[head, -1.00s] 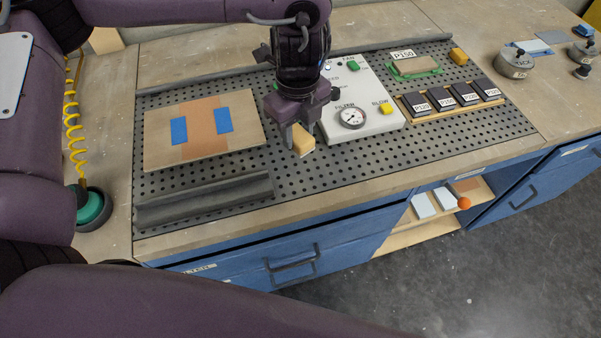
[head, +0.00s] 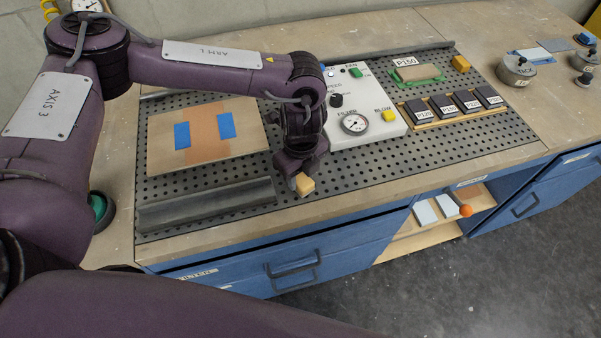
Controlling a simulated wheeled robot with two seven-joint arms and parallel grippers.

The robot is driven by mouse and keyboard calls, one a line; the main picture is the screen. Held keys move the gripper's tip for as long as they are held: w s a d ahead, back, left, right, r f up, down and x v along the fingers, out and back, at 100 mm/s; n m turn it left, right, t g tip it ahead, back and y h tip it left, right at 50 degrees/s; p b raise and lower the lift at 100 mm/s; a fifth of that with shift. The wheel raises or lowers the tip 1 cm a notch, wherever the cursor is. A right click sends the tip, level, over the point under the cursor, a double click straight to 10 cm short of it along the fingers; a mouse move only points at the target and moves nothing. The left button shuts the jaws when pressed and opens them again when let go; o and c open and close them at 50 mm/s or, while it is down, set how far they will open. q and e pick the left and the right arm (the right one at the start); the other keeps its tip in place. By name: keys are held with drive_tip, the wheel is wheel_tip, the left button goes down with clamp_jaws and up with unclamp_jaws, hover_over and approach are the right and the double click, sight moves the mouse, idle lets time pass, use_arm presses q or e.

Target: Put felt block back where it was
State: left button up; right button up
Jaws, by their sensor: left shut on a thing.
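My left gripper (head: 299,178) is shut on a small tan-orange block (head: 305,185), which looks to be the felt block. The gripper points down over the perforated bench top, right of the dark grey bar and near the bench's front edge. Whether the block touches the bench top or hangs just above it, I cannot tell. The gripper partly hides the block. My right gripper is not in view.
A wooden panel (head: 165,151) with blue tape lies left, behind the grey bar (head: 170,211). A white control box (head: 375,128) stands right of my gripper. Perforated surface (head: 360,165) is clear to the right.

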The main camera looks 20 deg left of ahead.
sight(301, 179)
use_arm(q)
drive_tip(key=shift+f, duration=0.1)
drive_tip(key=o, duration=1)
drive_tip(key=shift+c, duration=0.2)
drive_tip(key=shift+r, duration=0.3)
wheel_tip(301, 179, up, 12)
drive_tip(key=shift+f+b, duration=0.15)
drive_tip(key=shift+b, duration=0.2)
